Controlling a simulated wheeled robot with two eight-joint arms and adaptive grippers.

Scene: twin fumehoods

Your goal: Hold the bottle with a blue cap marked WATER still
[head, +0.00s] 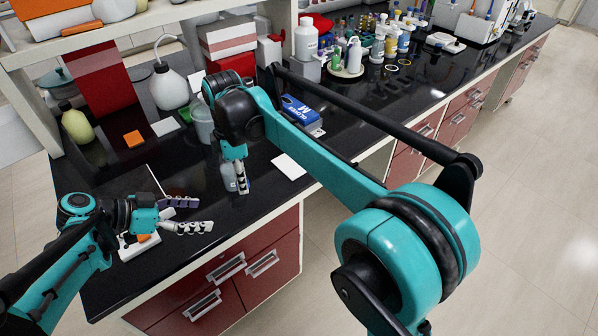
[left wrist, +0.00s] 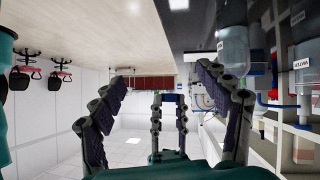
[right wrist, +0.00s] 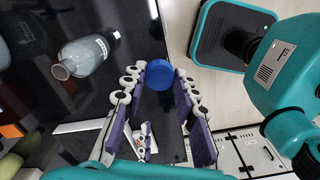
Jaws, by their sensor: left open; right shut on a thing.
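In the right wrist view my right gripper (right wrist: 160,92) is shut on a blue cap (right wrist: 159,74) at its fingertips. No bottle body shows under the cap. A clear bottle with a white label (right wrist: 82,57) stands beside it, its mouth seemingly open. The label is too small to read there. My left gripper (head: 189,214) is open and empty, low near the bench's front edge. In the left wrist view clear bottles (left wrist: 234,40) show right of its spread fingers.
The black bench (head: 325,170) has a white card (head: 288,166) right of the right gripper and a blue box (head: 300,113) behind it. A white wash bottle (head: 168,86) stands at the back left. Many reagent bottles crowd the far right. My right arm crosses the middle.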

